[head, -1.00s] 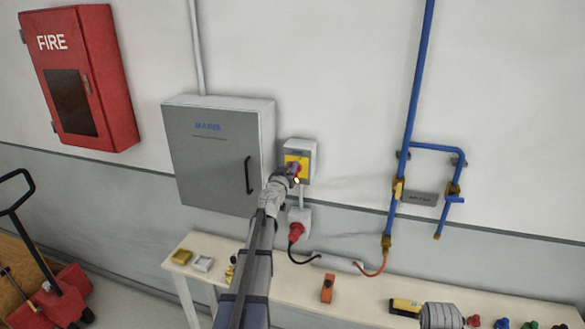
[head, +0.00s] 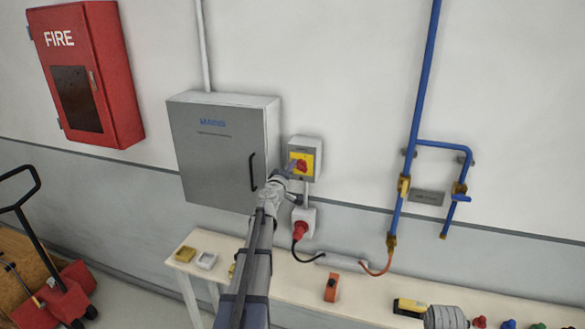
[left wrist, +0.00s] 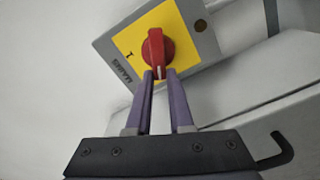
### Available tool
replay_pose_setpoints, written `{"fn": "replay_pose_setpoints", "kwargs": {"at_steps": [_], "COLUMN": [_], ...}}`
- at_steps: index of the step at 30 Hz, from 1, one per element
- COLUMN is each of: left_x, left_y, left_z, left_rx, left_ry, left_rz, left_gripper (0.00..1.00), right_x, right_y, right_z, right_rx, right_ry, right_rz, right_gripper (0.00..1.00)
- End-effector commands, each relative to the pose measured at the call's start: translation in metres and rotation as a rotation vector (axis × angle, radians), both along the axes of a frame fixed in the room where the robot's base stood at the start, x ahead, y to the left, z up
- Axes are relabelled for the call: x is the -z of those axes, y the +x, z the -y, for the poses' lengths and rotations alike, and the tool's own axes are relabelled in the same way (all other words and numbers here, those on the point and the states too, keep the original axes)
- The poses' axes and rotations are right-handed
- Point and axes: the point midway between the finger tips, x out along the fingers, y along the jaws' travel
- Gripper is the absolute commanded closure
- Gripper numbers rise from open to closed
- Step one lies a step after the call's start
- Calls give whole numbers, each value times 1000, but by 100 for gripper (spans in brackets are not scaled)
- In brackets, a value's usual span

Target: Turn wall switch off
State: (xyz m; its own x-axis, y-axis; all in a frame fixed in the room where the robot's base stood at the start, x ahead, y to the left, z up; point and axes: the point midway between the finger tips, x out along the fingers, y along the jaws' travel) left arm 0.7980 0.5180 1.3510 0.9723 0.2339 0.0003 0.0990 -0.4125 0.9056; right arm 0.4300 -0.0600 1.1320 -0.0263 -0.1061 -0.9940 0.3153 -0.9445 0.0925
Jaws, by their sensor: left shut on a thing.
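The wall switch (head: 305,145) is a small grey box with a yellow plate and a red rotary knob (head: 302,166), right of the MAINS cabinet. In the left wrist view the knob (left wrist: 154,48) has a white mark at its lower end, and an "I" shows to its left on the plate. My left gripper (head: 294,169) is at the switch. Its two purple fingers (left wrist: 159,75) are shut on the knob's lower end. My right gripper is not seen; a grey part of my right arm shows at the bottom of the head view.
The grey MAINS cabinet (head: 215,165) stands close left of the switch. A socket with a red plug (head: 301,229) is just below it. A bench (head: 280,283) with small items runs underneath. Blue pipes (head: 417,110) are to the right, with bare wall between.

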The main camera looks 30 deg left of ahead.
Motion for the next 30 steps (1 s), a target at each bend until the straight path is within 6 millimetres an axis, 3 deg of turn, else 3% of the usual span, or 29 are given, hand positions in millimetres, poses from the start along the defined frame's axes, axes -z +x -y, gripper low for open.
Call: {"fn": "replay_pose_setpoints", "kwargs": {"at_steps": [15,30], "left_x": [10,12], "left_y": [-1,-2], "left_z": [-2,-2], "left_rx": [0,0], "left_ry": [-350,-441], "left_rz": [83,105], "left_gripper": [100,100], "right_x": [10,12], "right_y": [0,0], "right_z": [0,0], "right_rx": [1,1], "right_ry": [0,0], "right_rz": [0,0], "right_gripper": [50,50]}}
